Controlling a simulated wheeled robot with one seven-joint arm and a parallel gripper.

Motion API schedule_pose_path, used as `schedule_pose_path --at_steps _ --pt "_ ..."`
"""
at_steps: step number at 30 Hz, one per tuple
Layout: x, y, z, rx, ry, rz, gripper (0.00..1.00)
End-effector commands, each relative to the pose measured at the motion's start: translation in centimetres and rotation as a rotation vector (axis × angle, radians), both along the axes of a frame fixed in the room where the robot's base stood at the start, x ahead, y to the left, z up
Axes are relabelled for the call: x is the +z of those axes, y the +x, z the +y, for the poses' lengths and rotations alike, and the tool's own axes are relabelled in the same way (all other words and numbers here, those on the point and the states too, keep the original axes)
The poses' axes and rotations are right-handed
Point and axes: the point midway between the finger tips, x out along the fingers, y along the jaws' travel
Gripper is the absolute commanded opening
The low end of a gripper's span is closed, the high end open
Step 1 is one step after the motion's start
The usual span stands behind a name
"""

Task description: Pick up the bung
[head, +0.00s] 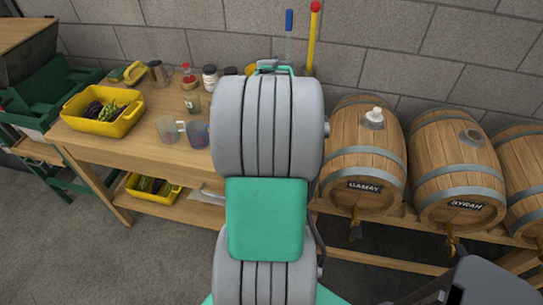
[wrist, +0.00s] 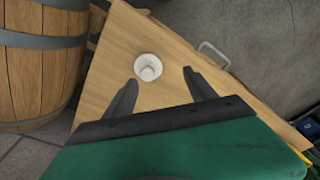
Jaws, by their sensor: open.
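A pale white round bung (wrist: 148,67) sits on the wooden bench top in the wrist view. My gripper (wrist: 160,76) is open and empty. Its two dark fingers point toward the bung, which lies just beyond the fingertips and nearer the left finger. I cannot tell the exact height of the fingers above the bench. In the head view my arm covers the middle of the bench, and this bung is hidden there. Another white bung-like piece (head: 374,115) sits on top of the Gamay barrel (head: 362,160).
The Syrah barrel (head: 455,165) has a dark bung hole on top. The bench (head: 155,155) holds a yellow crate (head: 104,122), mugs (head: 167,129), jars (head: 210,77) and a jug. A barrel (wrist: 40,60) stands close left in the wrist view; a grey handle (wrist: 213,52) shows at the bench edge.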

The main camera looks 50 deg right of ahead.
Motion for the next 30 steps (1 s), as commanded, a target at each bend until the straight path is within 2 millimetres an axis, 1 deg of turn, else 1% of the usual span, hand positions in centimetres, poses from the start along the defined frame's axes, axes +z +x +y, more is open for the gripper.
schedule_pose_path --at_steps 1,3,10,13,16,19,24,30 --pt "-0.3 -0.8 -1.0 -0.014 0.005 0.002 0.65" --pt "-1.1 -1.1 -1.5 -0.015 0.008 0.003 0.65" --pt "-4.2 -0.5 -1.9 -0.012 0.007 0.004 0.65" --pt "-6.0 -0.3 -2.4 -0.013 0.009 0.004 0.65" --pt "-7.6 -0.1 -2.4 -0.013 0.006 0.003 0.65" --pt "-8.1 0.0 -2.5 -0.013 0.003 0.001 0.65" --pt "-8.1 0.0 -2.5 -0.013 0.003 0.001 0.64" --pt "-8.1 0.0 -2.5 -0.013 0.003 0.001 0.47"
